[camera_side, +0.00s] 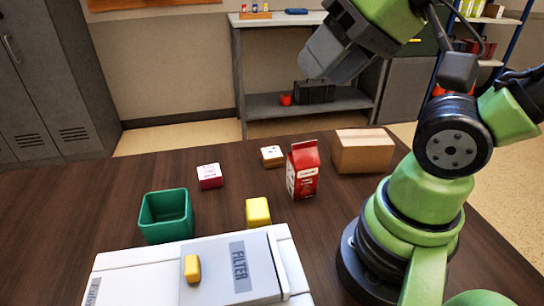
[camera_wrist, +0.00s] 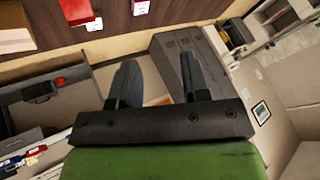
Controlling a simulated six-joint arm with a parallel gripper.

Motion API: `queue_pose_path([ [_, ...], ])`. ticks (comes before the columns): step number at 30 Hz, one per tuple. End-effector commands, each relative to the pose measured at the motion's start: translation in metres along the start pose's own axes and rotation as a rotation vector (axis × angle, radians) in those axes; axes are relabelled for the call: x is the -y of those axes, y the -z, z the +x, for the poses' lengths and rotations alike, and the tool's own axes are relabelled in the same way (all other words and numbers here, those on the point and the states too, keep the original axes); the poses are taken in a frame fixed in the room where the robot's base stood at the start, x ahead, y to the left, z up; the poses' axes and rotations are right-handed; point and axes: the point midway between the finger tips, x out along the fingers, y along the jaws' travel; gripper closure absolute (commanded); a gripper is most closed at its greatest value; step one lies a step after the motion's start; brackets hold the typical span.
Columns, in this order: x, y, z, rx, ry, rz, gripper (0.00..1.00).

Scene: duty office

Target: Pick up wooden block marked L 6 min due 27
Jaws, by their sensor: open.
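A small light-wood block (camera_side: 272,156) with a whitish marked top sits on the dark table, left of a red carton (camera_side: 303,170). Its lettering is too small to read. In the wrist view a small pale block (camera_wrist: 94,24), apparently the same one, shows at the top beside the carton (camera_wrist: 75,10). My gripper (camera_side: 318,62) is raised well above the table, behind and to the right of the block in the side view. In the wrist view my gripper (camera_wrist: 160,75) has its two fingers apart with nothing between them.
A cardboard box (camera_side: 362,150) is right of the carton. A white machine labelled FILTER (camera_side: 130,275) fills the front. The table's left is clear.

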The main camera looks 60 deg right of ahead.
Motion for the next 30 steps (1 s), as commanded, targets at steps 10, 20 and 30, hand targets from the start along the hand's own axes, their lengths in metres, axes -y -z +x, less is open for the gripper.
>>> queue_pose_path([
  [10,0.0,0.0,0.0,0.0,0.0,0.0,0.17],
  [20,-0.001,0.017,0.007,0.025,-0.042,0.12,0.17],
  [30,-0.039,0.101,0.076,0.086,-0.294,0.806,0.17],
])
